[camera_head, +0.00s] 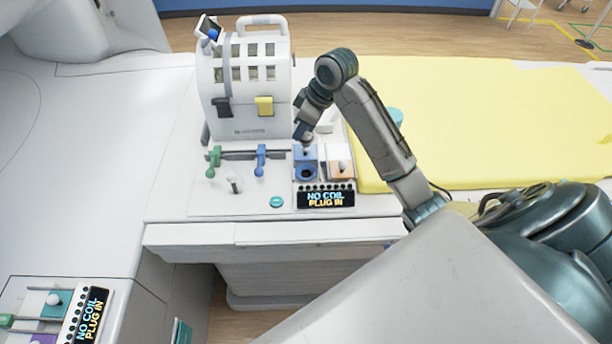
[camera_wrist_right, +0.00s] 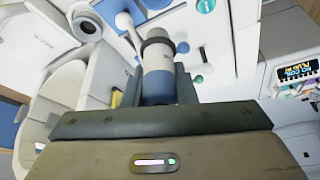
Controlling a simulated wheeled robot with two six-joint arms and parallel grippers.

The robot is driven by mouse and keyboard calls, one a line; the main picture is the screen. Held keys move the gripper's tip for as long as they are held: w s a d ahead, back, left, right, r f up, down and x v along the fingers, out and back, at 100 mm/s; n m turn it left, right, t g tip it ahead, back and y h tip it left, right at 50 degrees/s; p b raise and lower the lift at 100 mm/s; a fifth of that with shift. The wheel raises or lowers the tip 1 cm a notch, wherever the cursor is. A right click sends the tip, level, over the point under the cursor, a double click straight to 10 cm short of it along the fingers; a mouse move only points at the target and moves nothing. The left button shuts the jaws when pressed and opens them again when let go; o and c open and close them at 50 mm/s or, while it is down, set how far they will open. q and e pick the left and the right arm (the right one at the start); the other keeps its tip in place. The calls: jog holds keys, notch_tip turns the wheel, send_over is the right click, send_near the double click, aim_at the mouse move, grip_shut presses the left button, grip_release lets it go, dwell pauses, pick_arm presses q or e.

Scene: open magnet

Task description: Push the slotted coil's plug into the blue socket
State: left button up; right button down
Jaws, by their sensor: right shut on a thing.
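The slotted coil (camera_head: 248,85) is a white, rounded frame with rows of slots, standing upright at the back of the table panel. The blue socket (camera_head: 306,174) is a blue block with a dark round opening, right of centre on the panel. My right gripper (camera_head: 304,136) hangs just behind and above the blue socket. In the right wrist view, my right gripper (camera_wrist_right: 165,88) is shut on the plug (camera_wrist_right: 158,62), a white and blue cylinder with a dark ring. In the head view the plug is mostly hidden by the gripper; I cannot tell whether it touches the socket. My left gripper is out of view.
An orange-brown socket (camera_head: 341,168) is right of the blue one. A display (camera_head: 326,198) reads "NO COIL PLUG IN". Green (camera_head: 214,160) and blue (camera_head: 261,158) levers stand to the left. A yellow mattress (camera_head: 450,120) lies right, beneath my arm.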

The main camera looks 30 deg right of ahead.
notch_tip(320, 180, down, 10)
jog(key=b, duration=0.3)
dwell(0.4)
jog(key=shift+f+b, duration=0.3)
jog(key=shift+f, duration=1.35)
dwell(0.5)
jog(key=c, duration=1.1)
grip_release()
jog(key=shift+s+a+r, duration=0.1)
jog(key=shift+r, duration=0.05)
